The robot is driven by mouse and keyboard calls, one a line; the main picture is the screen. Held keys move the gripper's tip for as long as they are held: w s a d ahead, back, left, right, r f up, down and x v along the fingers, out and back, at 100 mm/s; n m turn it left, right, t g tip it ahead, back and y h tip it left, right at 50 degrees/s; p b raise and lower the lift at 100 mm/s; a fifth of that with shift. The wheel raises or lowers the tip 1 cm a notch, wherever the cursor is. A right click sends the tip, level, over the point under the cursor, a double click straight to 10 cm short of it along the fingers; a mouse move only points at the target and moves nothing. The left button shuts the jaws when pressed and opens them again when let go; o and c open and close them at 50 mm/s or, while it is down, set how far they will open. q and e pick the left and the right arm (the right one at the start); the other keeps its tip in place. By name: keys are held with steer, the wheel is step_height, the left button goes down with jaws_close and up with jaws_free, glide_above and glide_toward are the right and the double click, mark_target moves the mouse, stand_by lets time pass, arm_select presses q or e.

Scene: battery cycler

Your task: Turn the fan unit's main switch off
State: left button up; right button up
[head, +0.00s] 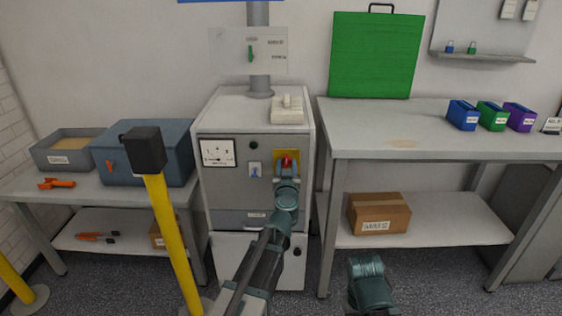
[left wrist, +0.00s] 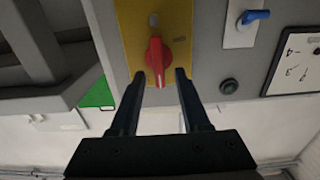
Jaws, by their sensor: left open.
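The fan unit's main switch, a red rotary knob (head: 287,161), sits on a yellow plate (head: 279,157) on the front of a grey cabinet (head: 235,182). In the left wrist view the red knob (left wrist: 157,59) is on its yellow plate (left wrist: 127,22), its long grip in line with the fingers. My left gripper (head: 287,170) is at the knob, open. In the left wrist view its two fingertips (left wrist: 160,76) are on either side of the knob's near end. Contact cannot be told. A teal part of my right arm shows low in the head view; its fingers do not show.
Beside the knob are a blue lever switch (head: 254,171) and a dial gauge (head: 217,152). A yellow post with a black head (head: 143,150) stands in front, left of the cabinet. A workbench (head: 400,143) stands to the right, and a blue-grey box (head: 160,155) to the left.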

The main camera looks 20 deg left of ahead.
arm_select(q)
steer(key=shift+w+a, duration=0.15)
steer(key=shift+w, duration=0.5)
jaws_close()
arm_select(e)
steer(key=shift+w+a, duration=0.1)
steer(key=shift+a, duration=0.2)
arm_select(q)
steer(key=shift+n, duration=0.3)
steer(key=n, duration=0.5)
steer(key=a+n, duration=0.1)
steer(key=n, duration=0.2)
steer(key=shift+s+a+f, duration=0.1)
steer(key=shift+s+f, duration=0.1)
steer(key=shift+f, duration=0.05)
steer(key=n, duration=0.3)
steer(key=n+b, duration=0.1)
steer(key=shift+s+a+f+n, duration=0.1)
steer(key=shift+a+f+n, duration=0.05)
steer(key=shift+f+n, duration=0.2)
steer(key=shift+f+n+b, duration=0.2)
steer(key=shift+n+b, duration=0.1)
steer(key=shift+n, duration=1.95)
arm_select(e)
steer(key=shift+f, duration=0.85)
